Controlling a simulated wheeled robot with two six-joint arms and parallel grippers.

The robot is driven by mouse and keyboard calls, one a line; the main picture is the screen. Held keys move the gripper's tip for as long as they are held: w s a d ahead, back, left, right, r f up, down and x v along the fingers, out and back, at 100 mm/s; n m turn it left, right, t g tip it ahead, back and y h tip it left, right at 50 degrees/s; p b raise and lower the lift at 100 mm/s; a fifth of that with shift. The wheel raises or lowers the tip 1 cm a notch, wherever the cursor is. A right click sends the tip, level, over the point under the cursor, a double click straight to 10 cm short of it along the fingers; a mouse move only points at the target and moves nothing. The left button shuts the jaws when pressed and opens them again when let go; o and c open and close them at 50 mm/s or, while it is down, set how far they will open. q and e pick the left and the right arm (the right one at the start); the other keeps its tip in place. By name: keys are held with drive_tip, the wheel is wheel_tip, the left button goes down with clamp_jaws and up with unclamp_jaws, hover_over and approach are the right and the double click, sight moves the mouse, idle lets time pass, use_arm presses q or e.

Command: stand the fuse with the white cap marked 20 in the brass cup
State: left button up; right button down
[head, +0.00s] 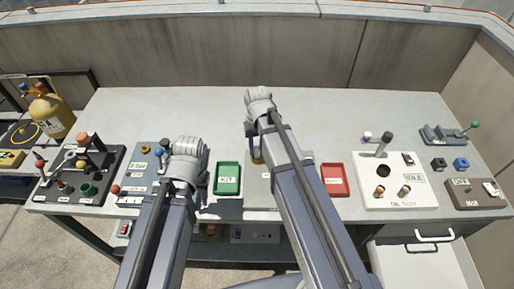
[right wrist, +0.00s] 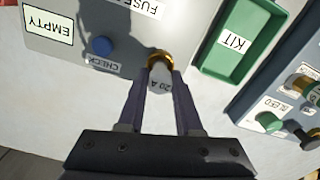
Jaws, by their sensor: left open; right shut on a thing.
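In the right wrist view my right gripper (right wrist: 161,74) is shut on a fuse with a white cap (right wrist: 160,84) marked 20 A. The brass cup (right wrist: 160,59) is right at the fuse's far end, on a grey fuse panel (right wrist: 75,25). I cannot tell whether the fuse is inside the cup or just over it. In the head view my right arm hides most of the panel, and only a bit of brass (head: 257,158) shows beside it. My left gripper (head: 184,150) is left of the green tray, open, its fingertips hidden.
The panel has an EMPTY display (right wrist: 48,27) and a blue CHECK button (right wrist: 102,46). A green KIT tray (head: 228,179) and a red tray (head: 334,180) flank it. A white panel (head: 390,192) with a lever stands right. The back of the bench is clear.

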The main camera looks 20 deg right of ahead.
use_arm(q)
drive_tip(key=shift+f+b, duration=0.65)
drive_tip(key=shift+f, duration=0.1)
use_arm(e)
drive_tip(key=shift+f, duration=0.75)
drive_tip(key=c, duration=0.5)
unclamp_jaws()
use_arm(q)
drive_tip(key=shift+r, duration=0.15)
use_arm(e)
drive_tip(key=shift+r, duration=0.2)
wheel_tip(320, 180, up, 8)
drive_tip(key=p, duration=0.8)
drive_tip(key=shift+f, duration=0.15)
use_arm(q)
wheel_tip(320, 180, up, 8)
drive_tip(key=shift+f, duration=0.2)
use_arm(e)
drive_tip(key=shift+f, duration=0.1)
drive_tip(key=shift+s+a, duration=0.15)
drive_tip(key=shift+s, duration=0.05)
use_arm(q)
drive_tip(key=shift+f, duration=0.2)
use_arm(e)
drive_tip(key=s+a+n+h, duration=0.1)
drive_tip(key=s+a+n, duration=0.3)
drive_tip(key=s+a, duration=0.6)
drive_tip(key=s, duration=0.4)
